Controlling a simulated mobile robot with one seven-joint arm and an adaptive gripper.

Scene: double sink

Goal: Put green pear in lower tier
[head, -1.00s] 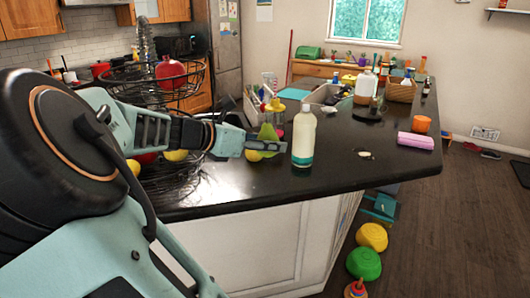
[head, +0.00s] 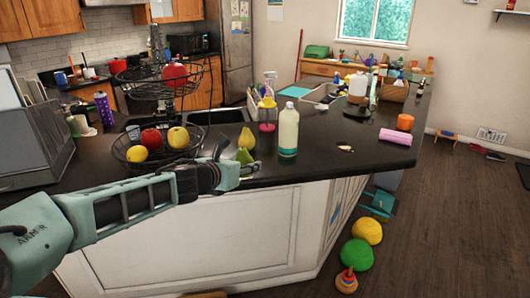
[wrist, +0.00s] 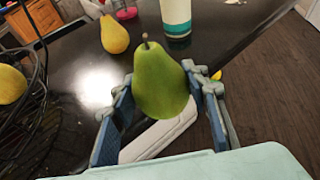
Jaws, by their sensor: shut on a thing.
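My gripper (wrist: 160,110) is shut on the green pear (wrist: 160,78), with a finger on each side of it and the stem pointing up. In the head view the green pear (head: 244,156) shows at the fingertips of my gripper (head: 238,172), near the counter's front edge. The two-tier wire basket stands to the left of the gripper. Its lower tier (head: 122,155) holds a lemon, a red fruit and a yellow fruit. Its upper tier (head: 195,82) holds a red pomegranate-like fruit. The lower tier also shows at the left of the wrist view (wrist: 30,110).
A yellow pear (head: 246,138) stands on the counter just behind the held pear. A white bottle with a teal base (head: 288,132) stands to its right. A pink-based bottle (head: 267,114) is behind.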

